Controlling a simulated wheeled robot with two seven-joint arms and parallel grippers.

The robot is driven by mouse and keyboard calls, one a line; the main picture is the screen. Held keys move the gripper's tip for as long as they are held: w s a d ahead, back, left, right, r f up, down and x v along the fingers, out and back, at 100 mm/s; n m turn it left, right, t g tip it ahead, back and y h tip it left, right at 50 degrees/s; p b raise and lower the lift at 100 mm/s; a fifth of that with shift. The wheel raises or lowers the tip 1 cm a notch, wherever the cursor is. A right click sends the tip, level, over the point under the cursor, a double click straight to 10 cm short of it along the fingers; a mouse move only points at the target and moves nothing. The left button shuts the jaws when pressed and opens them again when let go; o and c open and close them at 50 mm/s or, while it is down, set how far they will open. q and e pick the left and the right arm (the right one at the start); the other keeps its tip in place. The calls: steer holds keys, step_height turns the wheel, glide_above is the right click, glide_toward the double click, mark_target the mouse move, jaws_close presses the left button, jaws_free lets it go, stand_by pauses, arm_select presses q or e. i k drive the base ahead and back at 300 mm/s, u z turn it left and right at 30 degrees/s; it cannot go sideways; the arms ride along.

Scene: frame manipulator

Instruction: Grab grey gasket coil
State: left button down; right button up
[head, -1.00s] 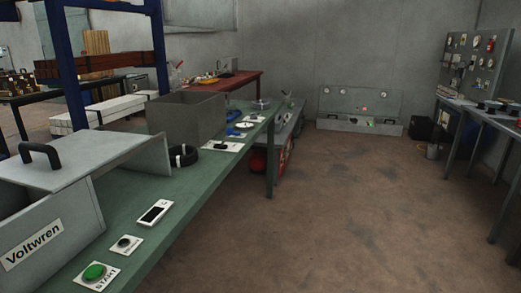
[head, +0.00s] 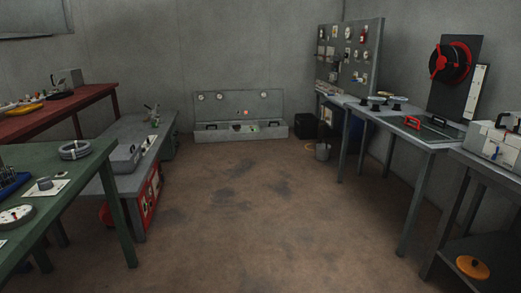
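A grey ring-shaped coil (head: 75,150), which looks like the grey gasket coil, lies flat near the far edge of the green table (head: 98,187) at the left. Its details are too small to make out. Neither of my grippers shows in the head view.
A grey bench (head: 128,133) with red items below and a red table (head: 62,120) stand behind the green table. A grey workbench (head: 402,128) and a dark shelf unit (head: 480,190) line the right side. The brown floor (head: 250,220) between is clear.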

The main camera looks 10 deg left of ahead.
mark_target(76, 150)
steer(key=u, duration=0.45)
steer(key=i, duration=1.8)
steer(key=u, duration=1.2)
